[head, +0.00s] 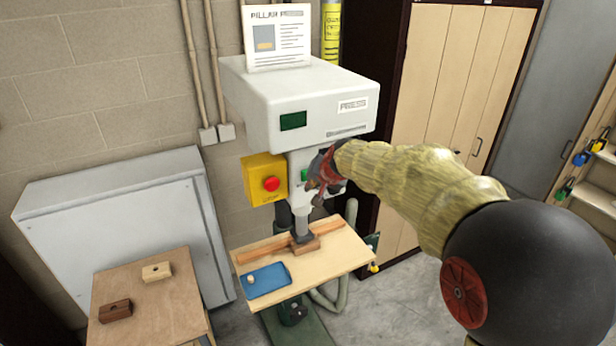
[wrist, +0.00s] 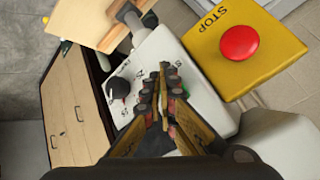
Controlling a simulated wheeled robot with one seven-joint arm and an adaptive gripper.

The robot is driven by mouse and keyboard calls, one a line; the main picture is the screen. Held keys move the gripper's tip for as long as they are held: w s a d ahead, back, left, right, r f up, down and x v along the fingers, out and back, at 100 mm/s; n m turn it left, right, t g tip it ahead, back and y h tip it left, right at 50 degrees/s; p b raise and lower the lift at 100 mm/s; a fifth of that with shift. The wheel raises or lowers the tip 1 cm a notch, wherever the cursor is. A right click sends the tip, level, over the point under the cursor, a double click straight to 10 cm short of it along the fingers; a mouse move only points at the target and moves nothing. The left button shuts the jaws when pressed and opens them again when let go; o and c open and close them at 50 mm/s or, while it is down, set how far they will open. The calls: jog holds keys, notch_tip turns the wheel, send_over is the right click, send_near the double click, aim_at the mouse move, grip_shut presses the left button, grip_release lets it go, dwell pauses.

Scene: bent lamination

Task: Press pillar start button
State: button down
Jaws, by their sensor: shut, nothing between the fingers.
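The pillar press (head: 300,105) is a white machine with a green display on its front. A small green button (head: 305,174) shows on its lower head, just left of my gripper (head: 317,178). In the wrist view my gripper (wrist: 163,75) is shut and empty, its fingertips pointing at the white panel (wrist: 150,58). A bit of green (wrist: 173,71) shows beside and behind the fingertips, mostly hidden by them. I cannot tell whether the fingertips touch the button.
A yellow box with a red STOP button (head: 271,184) is close beside my gripper; it also shows in the wrist view (wrist: 239,43). A black knob (wrist: 120,88) sits on the panel. Below is a wooden worktable (head: 345,250) with a blue tray (head: 268,283).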

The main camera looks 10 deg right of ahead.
jog(key=shift+w, duration=0.15)
dwell(0.3)
jog(key=shift+w+a, duration=0.1)
jog(key=shift+w, duration=0.2)
jog(key=shift+w+a, duration=0.1)
jog(key=shift+w, duration=0.35)
dwell(0.7)
jog(key=shift+s, duration=0.15)
jog(key=shift+s+d+b, duration=0.2)
jog(key=shift+s+b, duration=0.3)
jog(key=shift+s, duration=0.25)
jog(key=s+b, duration=0.1)
jog(key=s, duration=0.1)
jog(key=s+d+b, duration=0.1)
jog(key=s+b, duration=0.1)
jog(key=s, duration=0.1)
jog(key=shift+d, duration=0.1)
dwell(0.4)
